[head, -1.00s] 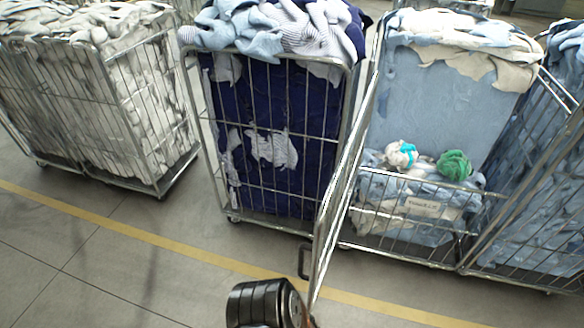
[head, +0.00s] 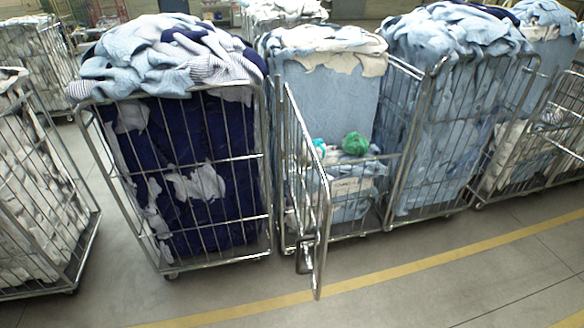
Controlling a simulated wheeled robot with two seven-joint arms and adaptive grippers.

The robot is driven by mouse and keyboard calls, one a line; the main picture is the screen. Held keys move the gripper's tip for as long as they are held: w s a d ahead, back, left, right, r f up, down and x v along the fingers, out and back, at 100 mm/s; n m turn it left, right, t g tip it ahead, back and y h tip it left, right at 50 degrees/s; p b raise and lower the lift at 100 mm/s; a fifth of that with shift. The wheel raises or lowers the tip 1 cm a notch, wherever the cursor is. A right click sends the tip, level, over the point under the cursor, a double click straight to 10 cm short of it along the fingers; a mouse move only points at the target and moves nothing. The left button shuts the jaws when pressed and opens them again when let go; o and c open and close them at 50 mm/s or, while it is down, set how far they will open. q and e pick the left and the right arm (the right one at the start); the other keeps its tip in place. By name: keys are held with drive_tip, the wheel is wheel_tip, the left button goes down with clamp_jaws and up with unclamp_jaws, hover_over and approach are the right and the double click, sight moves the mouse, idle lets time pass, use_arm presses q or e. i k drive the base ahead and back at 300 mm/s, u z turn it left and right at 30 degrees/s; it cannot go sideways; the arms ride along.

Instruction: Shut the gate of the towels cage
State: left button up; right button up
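The towels cage (head: 371,231) is the wire cage with a white label (head: 352,185) on its low front panel; the lettering is too small to read surely. It holds light blue cloth, with a green bundle (head: 355,143) and a blue-and-white bundle (head: 319,147) above the panel. Its tall wire gate (head: 326,215) stands open at the left side of the opening, swung out toward me. A dark handle (head: 304,258) sits low on the gate. Neither of my grippers shows in the head view.
A cage of dark blue cloth (head: 262,256) stands close on the left of the gate. Another cage of light blue cloth (head: 395,222) adjoins on the right. The floor in front, crossed by a yellow line (head: 400,272), is clear.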

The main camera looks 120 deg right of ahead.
sight(316, 283)
drive_tip(key=z, duration=3.95)
